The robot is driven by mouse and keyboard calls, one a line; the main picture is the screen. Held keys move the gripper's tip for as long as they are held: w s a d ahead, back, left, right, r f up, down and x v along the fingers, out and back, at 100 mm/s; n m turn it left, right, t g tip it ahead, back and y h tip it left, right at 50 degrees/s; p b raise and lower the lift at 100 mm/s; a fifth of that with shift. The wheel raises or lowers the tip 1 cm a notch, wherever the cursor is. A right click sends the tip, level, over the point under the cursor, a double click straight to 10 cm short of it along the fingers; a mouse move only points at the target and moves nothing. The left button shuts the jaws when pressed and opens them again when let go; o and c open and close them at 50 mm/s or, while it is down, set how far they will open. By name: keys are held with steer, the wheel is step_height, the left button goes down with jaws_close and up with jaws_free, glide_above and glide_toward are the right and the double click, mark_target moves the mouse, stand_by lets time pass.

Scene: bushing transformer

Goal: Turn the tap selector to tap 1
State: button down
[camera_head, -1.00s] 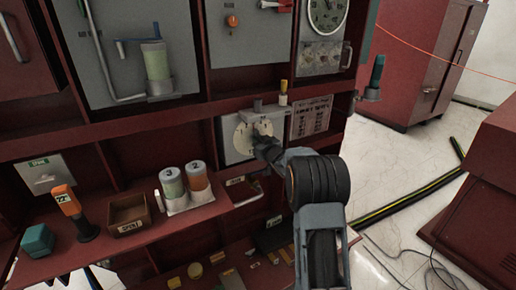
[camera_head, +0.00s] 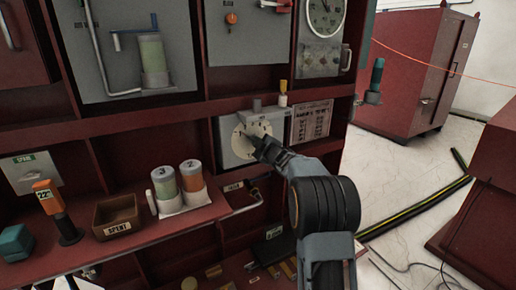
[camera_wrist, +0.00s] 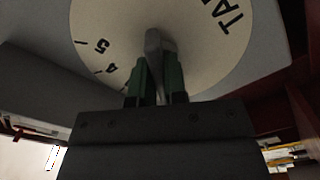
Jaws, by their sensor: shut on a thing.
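The tap selector (camera_head: 240,142) is a round cream dial on a grey box on the red cabinet. In the wrist view its dial face (camera_wrist: 200,30) shows the letters "TA" at the right and the numbers 5 and 4 at the lower left. A grey handle (camera_wrist: 153,42) stands at the dial's middle. My gripper (camera_wrist: 158,80) is shut on this handle, one green-lined finger on each side. In the head view my gripper (camera_head: 262,147) reaches the dial from the lower right and hides part of it. The tap 1 mark cannot be made out.
A printed chart (camera_head: 311,121) is right of the selector, and a yellow-topped part (camera_head: 283,93) is above. Two labelled jars (camera_head: 178,183), a "SPENT" bin (camera_head: 117,215) and an orange-topped tool (camera_head: 55,208) stand on the lower left shelf. A teal-topped post (camera_head: 375,77) juts out at right.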

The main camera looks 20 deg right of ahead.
steer(key=shift+n+b, duration=0.35)
steer(key=shift+n, duration=0.45)
steer(key=c, duration=1.2)
jaws_free()
steer(key=shift+o, duration=0.2)
steer(key=shift+s, duration=0.1)
steer(key=s+d+p, duration=0.1)
steer(key=s, duration=1.2)
steer(key=shift+s+d+p, duration=0.25)
steer(key=shift+d+p, duration=0.05)
steer(key=shift+p, duration=0.1)
